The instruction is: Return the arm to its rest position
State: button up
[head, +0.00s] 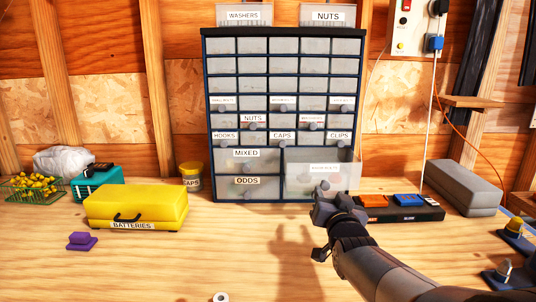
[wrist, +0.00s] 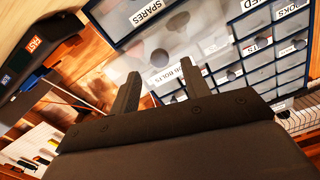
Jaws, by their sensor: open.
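My gripper (head: 324,190) is at the end of my arm, which reaches in from the lower right of the head view. Its jaws are apart with nothing between them. It is just in front of the lower right of a blue drawer cabinet (head: 208,120). A large translucent drawer (head: 296,172) there appears pulled out. I cannot tell whether the fingers touch a drawer.
A charger tray (head: 425,214) with orange and blue items lies right of my gripper, with a grey case (head: 464,187) behind. A yellow BATTERIES box (head: 135,205), a purple block (head: 82,242) and a teal box (head: 97,184) stand left. The front middle of the bench is mostly clear.

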aim_at(326, 186)
jog(key=shift+w+p, duration=0.75)
jog(key=shift+w, duration=2)
